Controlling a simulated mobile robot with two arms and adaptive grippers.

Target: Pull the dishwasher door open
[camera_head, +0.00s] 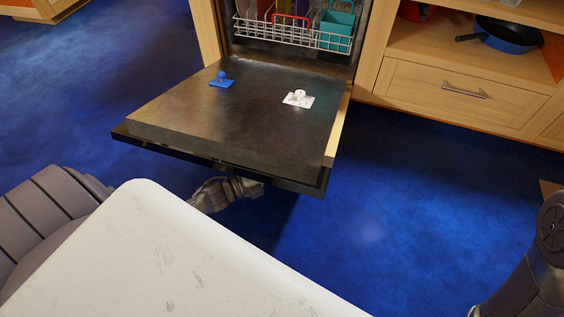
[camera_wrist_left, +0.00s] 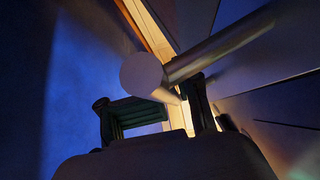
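The dishwasher door (camera_head: 170,113) is folded down and lies about level in the head view, its dark front edge toward me. My left gripper (camera_head: 243,187) is partly hidden below that front edge. In the left wrist view a round metal bar, the door handle (camera_wrist_left: 220,47), runs to the upper right with its round end toward the camera. The fingers of my left gripper (camera_wrist_left: 168,108) stand apart near the bar; I cannot tell whether they touch it. Of my right arm only a dark link shows at the right edge; its gripper is out of view.
A blue piece (camera_head: 222,81) and a white piece (camera_head: 298,98) sit on the door's inner face. A rack (camera_head: 290,33) with colored dishes stands inside the dishwasher. A wooden drawer (camera_head: 455,92) is to the right, with a pan (camera_head: 508,36) above. The blue floor right of the door is clear.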

